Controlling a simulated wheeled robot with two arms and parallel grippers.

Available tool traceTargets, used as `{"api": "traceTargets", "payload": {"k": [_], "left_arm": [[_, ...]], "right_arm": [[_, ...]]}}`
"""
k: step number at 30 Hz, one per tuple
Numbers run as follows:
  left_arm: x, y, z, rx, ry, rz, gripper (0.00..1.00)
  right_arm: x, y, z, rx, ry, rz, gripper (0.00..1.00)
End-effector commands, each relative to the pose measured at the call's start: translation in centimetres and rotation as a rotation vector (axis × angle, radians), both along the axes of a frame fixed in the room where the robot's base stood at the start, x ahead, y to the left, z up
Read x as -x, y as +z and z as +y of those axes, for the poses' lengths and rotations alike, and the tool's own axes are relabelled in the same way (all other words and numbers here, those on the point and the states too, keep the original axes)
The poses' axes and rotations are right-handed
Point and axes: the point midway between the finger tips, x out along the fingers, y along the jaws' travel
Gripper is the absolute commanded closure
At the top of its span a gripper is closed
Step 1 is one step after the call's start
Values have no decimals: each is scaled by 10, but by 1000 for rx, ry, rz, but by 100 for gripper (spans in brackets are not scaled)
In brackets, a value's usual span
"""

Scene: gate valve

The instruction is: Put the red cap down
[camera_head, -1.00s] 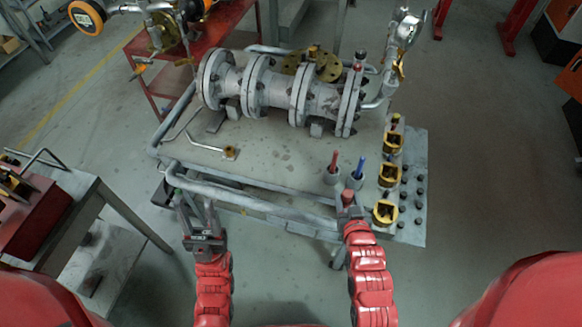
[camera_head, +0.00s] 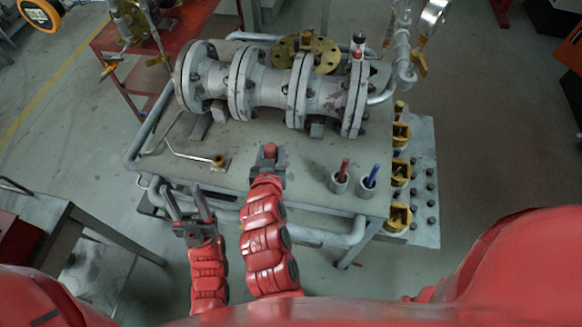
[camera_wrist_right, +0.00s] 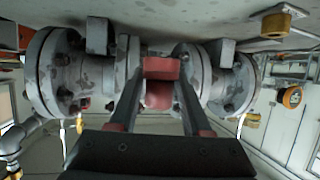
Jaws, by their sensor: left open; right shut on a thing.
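The red cap (camera_head: 270,150) is between the fingers of my right gripper (camera_head: 267,160), held above the front middle of the grey bench top. In the right wrist view the cap (camera_wrist_right: 159,82) sits between both fingertips, with the flanged pipe behind it. I cannot tell the gap between the cap and the bench top. My left gripper (camera_head: 188,207) is open and empty near the bench's front rail, to the left of the right arm.
The flanged pipe (camera_head: 270,82) lies across the bench (camera_head: 305,170). Two cups (camera_head: 339,181) with a red and a blue pen-like tool stand to the right. A bent rod (camera_head: 185,150) lies left. Yellow blocks (camera_head: 398,217) line the right edge.

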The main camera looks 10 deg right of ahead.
Motion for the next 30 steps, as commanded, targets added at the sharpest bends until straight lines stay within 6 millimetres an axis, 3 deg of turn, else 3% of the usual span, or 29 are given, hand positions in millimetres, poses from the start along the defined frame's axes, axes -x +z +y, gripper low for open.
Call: {"api": "traceTargets", "payload": {"k": [3,8,15,29,30], "left_arm": [[0,2,0,0,0,0,50],[0,2,0,0,0,0,50],[0,2,0,0,0,0,50],[0,-4,0,0,0,0,50],[0,-2,0,0,0,0,50]], "right_arm": [[0,-24,-2,6,-2,5,100],[-1,-39,-1,2,-1,-3,100],[0,-75,-2,2,0,-2,100],[-1,-84,-1,0,1,-3,100],[-1,-82,-1,0,0,-3,45]]}}
